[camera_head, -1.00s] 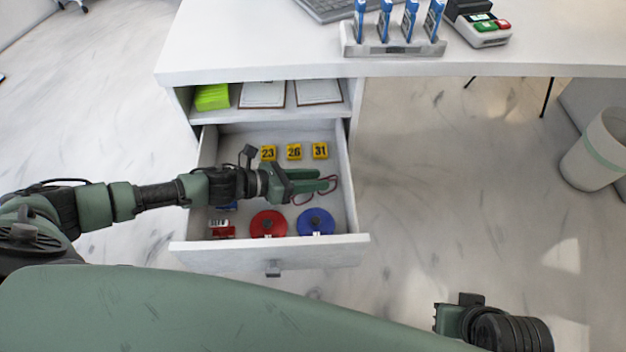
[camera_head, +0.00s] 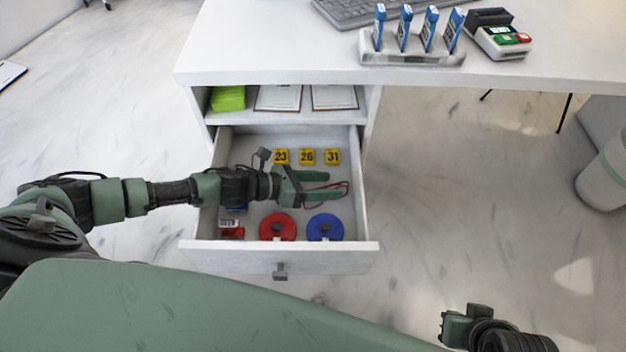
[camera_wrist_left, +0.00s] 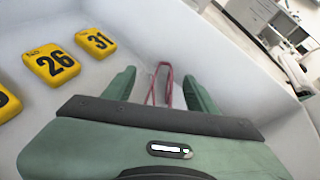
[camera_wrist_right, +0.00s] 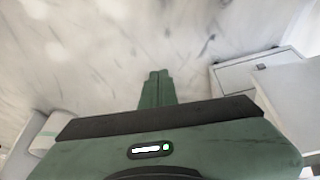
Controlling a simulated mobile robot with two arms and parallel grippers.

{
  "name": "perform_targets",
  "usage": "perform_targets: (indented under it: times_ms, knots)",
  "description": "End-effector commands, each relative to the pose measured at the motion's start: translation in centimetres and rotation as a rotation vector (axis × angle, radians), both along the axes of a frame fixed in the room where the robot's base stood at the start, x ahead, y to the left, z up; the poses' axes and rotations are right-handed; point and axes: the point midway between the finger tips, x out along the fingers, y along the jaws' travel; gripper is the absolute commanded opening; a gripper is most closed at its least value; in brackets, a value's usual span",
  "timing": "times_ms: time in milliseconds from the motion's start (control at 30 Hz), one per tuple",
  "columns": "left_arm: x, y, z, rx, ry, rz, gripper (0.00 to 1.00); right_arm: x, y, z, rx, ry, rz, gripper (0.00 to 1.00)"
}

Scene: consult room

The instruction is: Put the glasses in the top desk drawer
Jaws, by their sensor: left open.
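The red-framed glasses (camera_head: 348,190) lie inside the open desk drawer (camera_head: 300,258), toward its right side. In the left wrist view the glasses (camera_wrist_left: 168,86) show between the spread fingers. My left gripper (camera_head: 335,183) is open, low inside the drawer, its fingers pointing right around the glasses. Its fingers partly hide the glasses in the head view; I cannot tell whether they touch. My right gripper (camera_wrist_right: 158,74) is shut and empty, over the floor at lower right, away from the drawer.
The drawer also holds yellow number markers (camera_head: 306,157), a red disc (camera_head: 277,227), a blue disc (camera_head: 325,228) and a small red item (camera_head: 232,232). Above it is an open shelf (camera_head: 288,115) under the white desktop (camera_head: 280,60). A bin (camera_head: 606,172) stands at right.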

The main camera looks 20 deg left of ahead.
Motion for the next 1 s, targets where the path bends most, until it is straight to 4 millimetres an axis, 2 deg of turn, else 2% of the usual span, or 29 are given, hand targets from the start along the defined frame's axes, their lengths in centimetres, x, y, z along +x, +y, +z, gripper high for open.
perform_targets:
  times_ms: [67,267,533,700,1000]
  knots:
    - [0.0,0.0,0.3,0.0,0.0,0.0,0.57,-0.7,-0.1,0.0,-0.003,0.032,-0.003,0.0]
    - [-2.4,3.3,1.6,0.004,0.004,0.001,0.57,-1.7,-0.4,0.1,-0.011,0.076,-0.007,0.0]
    - [-5.4,7.5,3.7,0.003,0.003,0.001,0.57,-1.7,-0.4,0.6,-0.012,0.073,-0.007,0.0]
    - [-6.3,8.7,4.3,0.001,0.002,0.001,0.57,-1.7,-0.4,0.8,-0.011,0.072,-0.007,0.0]
    - [-6.5,9.1,4.6,0.001,-0.001,0.0,0.57,-1.7,-0.5,0.8,-0.016,0.071,-0.005,0.0]
